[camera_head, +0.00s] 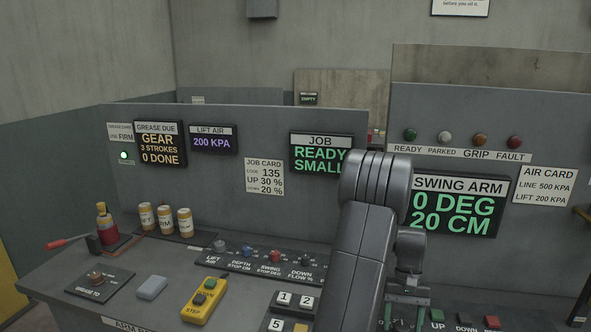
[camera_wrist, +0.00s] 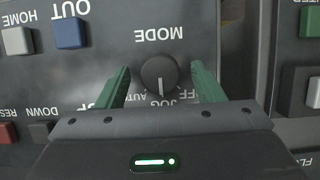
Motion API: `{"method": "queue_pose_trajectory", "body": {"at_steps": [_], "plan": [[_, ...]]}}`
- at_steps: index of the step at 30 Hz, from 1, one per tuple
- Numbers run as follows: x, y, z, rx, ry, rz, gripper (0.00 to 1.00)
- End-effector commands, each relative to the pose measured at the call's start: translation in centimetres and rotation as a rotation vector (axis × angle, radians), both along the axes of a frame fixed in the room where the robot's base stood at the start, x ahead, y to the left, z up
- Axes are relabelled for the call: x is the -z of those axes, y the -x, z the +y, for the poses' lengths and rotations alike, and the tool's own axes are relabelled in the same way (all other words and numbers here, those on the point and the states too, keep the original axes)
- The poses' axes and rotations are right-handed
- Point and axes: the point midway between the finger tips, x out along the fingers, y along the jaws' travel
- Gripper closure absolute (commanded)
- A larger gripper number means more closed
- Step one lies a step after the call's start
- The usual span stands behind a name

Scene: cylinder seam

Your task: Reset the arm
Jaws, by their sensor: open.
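My gripper (camera_wrist: 160,82) is open, with its two green fingers on either side of the round black MODE knob (camera_wrist: 159,73). I cannot tell whether they touch it. In the head view, the red button (camera_head: 492,322) is at the lower right, right of my arm. The SWING ARM display (camera_head: 455,205) reads 0 DEG, 20 CM.
A white HOME button (camera_wrist: 17,41) and a blue OUT button (camera_wrist: 69,33) are at the wrist view's upper left. The head view shows a lamp row (camera_head: 462,138), a yellow STEP pendant (camera_head: 204,300), several cans (camera_head: 165,220) and a red-handled pump (camera_head: 106,226) at left.

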Motion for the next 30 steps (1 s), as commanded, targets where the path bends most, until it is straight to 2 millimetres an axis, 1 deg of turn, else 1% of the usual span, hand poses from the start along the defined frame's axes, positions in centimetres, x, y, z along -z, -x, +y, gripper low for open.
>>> {"method": "queue_pose_trajectory", "body": {"at_steps": [7, 11, 14, 24, 30], "plan": [[-0.1, -0.1, 0.0, 0.001, 0.000, 0.000, 0.39], [-1.0, -0.5, -0.1, 0.009, 0.001, -0.003, 0.39], [-2.3, -1.1, -0.3, 0.009, 0.001, -0.004, 0.39], [-8.4, -3.6, -0.9, 0.008, 0.002, -0.005, 0.39], [-11.7, -4.8, -1.2, 0.009, 0.001, -0.003, 0.39]]}}
